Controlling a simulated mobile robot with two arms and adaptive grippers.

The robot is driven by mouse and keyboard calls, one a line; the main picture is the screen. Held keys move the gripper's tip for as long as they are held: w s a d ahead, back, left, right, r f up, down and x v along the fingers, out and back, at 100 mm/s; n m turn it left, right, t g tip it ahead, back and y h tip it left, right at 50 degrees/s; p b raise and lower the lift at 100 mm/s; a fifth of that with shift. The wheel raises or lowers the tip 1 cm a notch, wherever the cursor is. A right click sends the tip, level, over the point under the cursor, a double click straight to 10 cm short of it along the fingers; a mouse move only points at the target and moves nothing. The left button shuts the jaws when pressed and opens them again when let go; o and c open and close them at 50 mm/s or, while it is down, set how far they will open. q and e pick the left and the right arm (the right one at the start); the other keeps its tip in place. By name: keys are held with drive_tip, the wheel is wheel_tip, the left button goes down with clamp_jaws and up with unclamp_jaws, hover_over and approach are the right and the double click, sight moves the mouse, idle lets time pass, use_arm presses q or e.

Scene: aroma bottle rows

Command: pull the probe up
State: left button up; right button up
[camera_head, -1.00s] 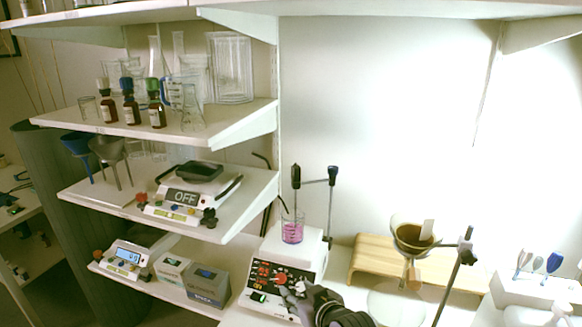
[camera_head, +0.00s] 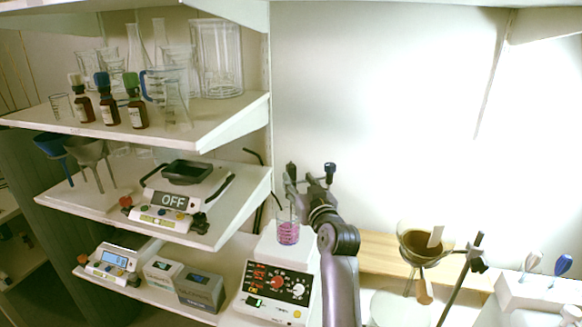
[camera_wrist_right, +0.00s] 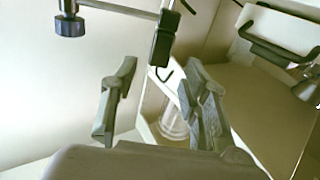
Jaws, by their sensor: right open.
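The probe (camera_head: 291,171) has a black upper end and stands upright over a glass beaker of pink liquid (camera_head: 288,233) on the white hotplate stirrer (camera_head: 273,281). In the right wrist view the probe's black block (camera_wrist_right: 161,46) is just beyond my fingertips, roughly between them. My right gripper (camera_head: 299,187) is at the probe's height, in front of it and partly hiding it. In the wrist view the right gripper (camera_wrist_right: 158,76) has its fingers apart with nothing between them. The stand's clamp knob (camera_head: 330,171) is just to the right. My left gripper is not in view.
The wall behind is bare.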

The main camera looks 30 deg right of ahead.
sight(293, 172)
drive_tip(key=p+x, duration=0.1)
drive_tip(key=x, duration=0.4)
drive_tip(key=shift+w, duration=0.25)
drive_tip(key=shift+w+d, duration=0.2)
drive_tip(key=shift+w, duration=0.45)
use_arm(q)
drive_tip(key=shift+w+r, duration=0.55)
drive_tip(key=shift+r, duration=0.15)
use_arm(e)
drive_tip(key=shift+w, duration=0.1)
drive_tip(key=shift+c, duration=0.4)
clamp_jaws()
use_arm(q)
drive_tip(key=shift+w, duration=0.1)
use_arm(e)
drive_tip(key=shift+r, duration=0.1)
